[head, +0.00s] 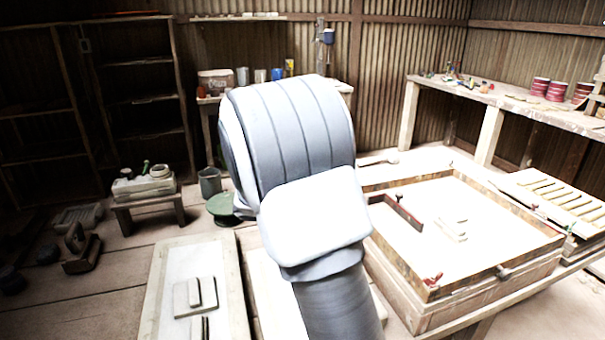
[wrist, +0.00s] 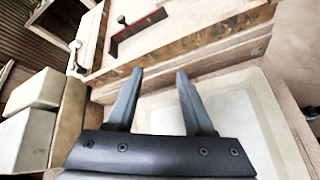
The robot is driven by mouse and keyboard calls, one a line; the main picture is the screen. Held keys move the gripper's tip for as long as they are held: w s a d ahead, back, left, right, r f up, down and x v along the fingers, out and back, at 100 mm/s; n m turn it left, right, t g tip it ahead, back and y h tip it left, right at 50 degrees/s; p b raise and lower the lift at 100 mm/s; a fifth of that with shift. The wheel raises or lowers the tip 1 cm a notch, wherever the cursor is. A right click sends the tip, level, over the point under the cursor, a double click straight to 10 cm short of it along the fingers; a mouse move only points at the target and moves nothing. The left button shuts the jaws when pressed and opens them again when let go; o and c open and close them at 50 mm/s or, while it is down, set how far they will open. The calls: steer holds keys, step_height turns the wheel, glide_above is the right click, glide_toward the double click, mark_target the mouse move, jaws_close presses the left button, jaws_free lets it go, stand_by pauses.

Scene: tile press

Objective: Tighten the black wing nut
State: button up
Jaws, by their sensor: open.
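My gripper (wrist: 160,72) is open and empty in the wrist view, its two dark fingers apart and pointing toward the side of a wooden frame (wrist: 195,45). A small dark-topped knob (wrist: 122,20) shows beyond the fingers, up and to the left, beside a dark red bar. I cannot tell whether it is the black wing nut. In the head view the wooden frame (head: 400,272) stands on the right, with a red wing nut (head: 432,280) at its near corner and a dark grey knob (head: 504,272) on its near edge. My arm hides my gripper there.
A dark red bar (head: 397,208) and small pale tiles (head: 452,229) lie inside the frame. A slatted wooden rack (head: 562,193) stands right of it. A pale board with tiles (head: 175,270) lies at lower left. A pale knob (wrist: 75,45) shows at the wrist view's left.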

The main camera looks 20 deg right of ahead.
steer(key=w+a+f+n+t+h+p, duration=0.1)
steer(key=w+f+n+t+h+p, duration=0.15)
steer(key=w+n, duration=0.4)
steer(key=w+f+n+t+h+p, duration=0.1)
steer(key=w+f+n+t+h, duration=0.1)
steer(key=w+n+t, duration=0.45)
steer(key=w+d, duration=0.3)
steer(key=d, duration=0.2)
steer(key=w+d+m+g+b, duration=0.1)
steer(key=w+d, duration=0.1)
steer(key=d, duration=0.3)
steer(key=w+d+m+g, duration=0.1)
steer(key=w+d, duration=0.2)
steer(key=d, duration=0.2)
steer(key=shift+w+r, duration=0.15)
steer(key=shift+w, duration=0.15)
jaws_close()
